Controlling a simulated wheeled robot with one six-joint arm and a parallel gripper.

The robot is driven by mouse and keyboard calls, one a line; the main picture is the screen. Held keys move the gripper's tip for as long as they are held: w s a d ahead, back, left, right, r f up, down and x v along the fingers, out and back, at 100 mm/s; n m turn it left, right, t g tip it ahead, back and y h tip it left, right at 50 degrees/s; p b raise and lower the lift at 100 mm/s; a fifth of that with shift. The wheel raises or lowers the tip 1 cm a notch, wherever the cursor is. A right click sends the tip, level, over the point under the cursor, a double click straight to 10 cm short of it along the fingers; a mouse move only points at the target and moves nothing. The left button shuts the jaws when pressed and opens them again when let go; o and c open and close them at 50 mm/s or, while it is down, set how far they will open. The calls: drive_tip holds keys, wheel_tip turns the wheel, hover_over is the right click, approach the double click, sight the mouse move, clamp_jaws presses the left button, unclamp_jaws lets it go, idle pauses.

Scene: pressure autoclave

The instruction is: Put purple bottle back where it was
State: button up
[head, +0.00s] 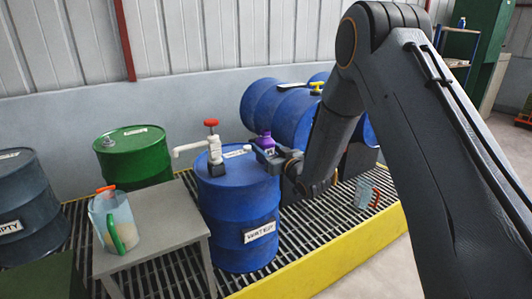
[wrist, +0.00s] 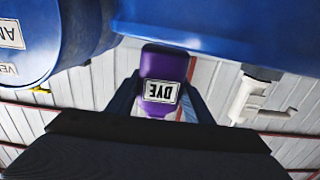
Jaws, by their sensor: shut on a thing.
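The purple bottle (head: 264,139) is at the right edge of the top of the blue drum marked WATER (head: 236,205) in the head view. In the wrist view, which looks upside down, the purple bottle (wrist: 163,65) carries a white DYE label and sits between the two dark fingers. My gripper (head: 268,151) is shut on the bottle, reaching in from the right; it also shows in the wrist view (wrist: 163,96). The bottle looks upright. I cannot tell whether its base touches the drum top.
A white pump with a red handle (head: 211,125) stands on the drum's left side. Blue drums (head: 290,115) lie behind. A grey table (head: 155,205) with a jug (head: 113,222), a green drum (head: 135,157) and a dark drum (head: 30,205) stand left. A yellow-edged grating (head: 330,262) lies below.

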drive_tip(key=shift+f, duration=0.75)
drive_tip(key=shift+f, duration=0.1)
drive_tip(key=o, duration=1.3)
drive_tip(key=shift+f, duration=0.1)
drive_tip(key=shift+c, duration=0.2)
drive_tip(key=shift+s+r, duration=0.1)
drive_tip(key=shift+r, duration=0.1)
drive_tip(key=v, duration=1.2)
drive_tip(key=shift+b, duration=0.45)
